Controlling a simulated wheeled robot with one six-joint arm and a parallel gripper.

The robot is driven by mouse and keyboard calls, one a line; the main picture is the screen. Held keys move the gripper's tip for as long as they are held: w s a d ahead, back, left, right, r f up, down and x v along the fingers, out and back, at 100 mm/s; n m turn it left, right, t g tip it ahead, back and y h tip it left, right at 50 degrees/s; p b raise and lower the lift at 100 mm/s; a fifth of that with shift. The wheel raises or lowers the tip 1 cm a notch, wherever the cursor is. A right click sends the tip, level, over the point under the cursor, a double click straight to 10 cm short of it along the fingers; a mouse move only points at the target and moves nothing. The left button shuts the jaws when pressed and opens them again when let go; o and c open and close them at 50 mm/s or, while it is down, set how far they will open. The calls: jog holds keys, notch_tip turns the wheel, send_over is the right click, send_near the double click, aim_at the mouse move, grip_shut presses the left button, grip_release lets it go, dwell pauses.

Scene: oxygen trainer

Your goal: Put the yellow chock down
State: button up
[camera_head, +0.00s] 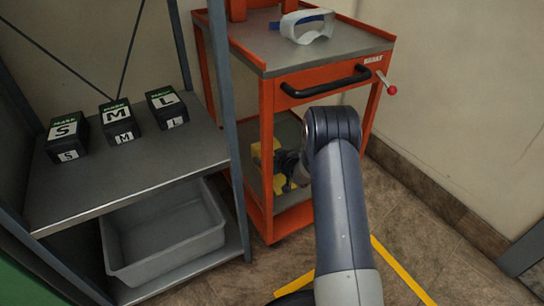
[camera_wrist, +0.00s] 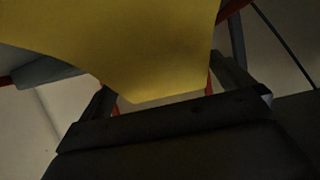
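The yellow chock (camera_head: 278,183) shows in the head view at the lower part of the orange cart, partly hidden behind my gripper (camera_head: 290,170) and my arm. In the wrist view the yellow chock (camera_wrist: 130,45) fills the upper middle, close to the camera. It sits between the two dark fingers of my gripper (camera_wrist: 165,85), which appear closed on its sides. The cart's lower shelf (camera_head: 290,200) lies around and below the chock. I cannot tell whether the chock touches that shelf.
The orange cart (camera_head: 266,130) has a top with safety goggles (camera_head: 305,27) and a black handle (camera_head: 325,82). A grey shelf (camera_head: 130,180) at left holds black boxes marked S, M and L, with a grey bin (camera_head: 165,240) below. Yellow floor tape (camera_head: 400,270) lies at right.

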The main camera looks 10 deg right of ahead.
jog(key=shift+s+d+r, duration=0.1)
jog(key=shift+r, duration=0.15)
jog(key=p+v, duration=0.4)
jog(key=v, duration=0.6)
jog(key=shift+s+r+p, duration=0.1)
jog(key=shift+s+p, duration=0.05)
jog(key=shift+p, duration=0.15)
jog(key=shift+s+d+r, duration=0.2)
jog(key=shift+s, duration=0.45)
